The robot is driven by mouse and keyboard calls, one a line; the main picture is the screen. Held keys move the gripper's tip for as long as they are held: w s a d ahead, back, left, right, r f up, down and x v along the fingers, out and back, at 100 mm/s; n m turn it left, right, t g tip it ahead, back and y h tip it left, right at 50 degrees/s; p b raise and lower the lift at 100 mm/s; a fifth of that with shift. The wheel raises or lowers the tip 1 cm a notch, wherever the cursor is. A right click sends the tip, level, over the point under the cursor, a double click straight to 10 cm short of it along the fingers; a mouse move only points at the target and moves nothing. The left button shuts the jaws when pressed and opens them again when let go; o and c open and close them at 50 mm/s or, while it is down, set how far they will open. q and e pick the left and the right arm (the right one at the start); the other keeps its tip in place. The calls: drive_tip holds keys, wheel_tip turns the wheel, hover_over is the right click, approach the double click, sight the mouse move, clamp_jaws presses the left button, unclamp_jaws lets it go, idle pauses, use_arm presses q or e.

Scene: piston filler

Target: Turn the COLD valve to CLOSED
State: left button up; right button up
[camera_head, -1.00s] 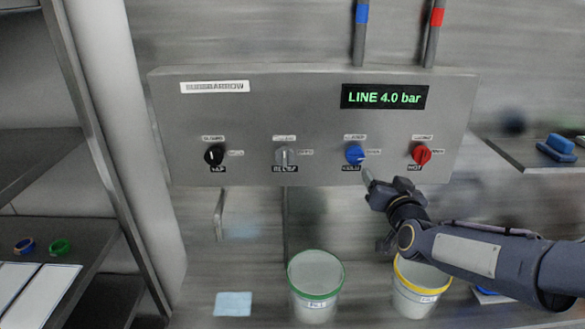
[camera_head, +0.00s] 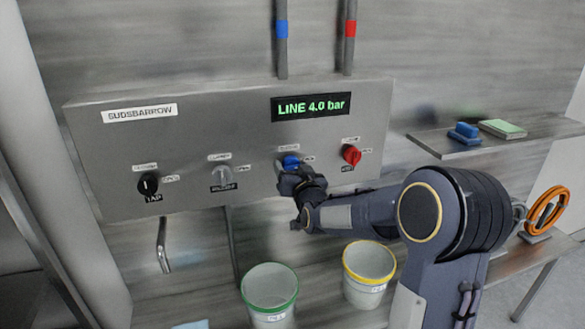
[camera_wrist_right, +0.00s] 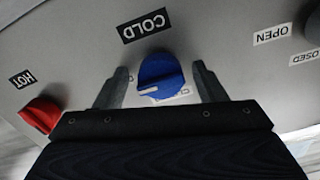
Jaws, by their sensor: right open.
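The COLD valve is a blue knob (camera_head: 291,162) on the grey panel, partly hidden by my right gripper in the head view. In the right wrist view the blue knob (camera_wrist_right: 160,77) sits under its COLD label, with a pale pointer line on its face. My right gripper (camera_wrist_right: 160,85) is open, with one finger on each side of the knob and a gap visible on both sides. In the head view my right gripper (camera_head: 288,178) is right at the knob. My left gripper is not in view.
The red HOT knob (camera_head: 352,155) is just right of the blue one. The grey knob (camera_head: 220,172) and black TAP knob (camera_head: 148,185) are to the left. A display (camera_head: 311,107) reads LINE 4.0 bar. Green-rimmed (camera_head: 270,292) and yellow-rimmed (camera_head: 368,275) buckets stand below.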

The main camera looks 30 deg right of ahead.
drive_tip(key=c, duration=1)
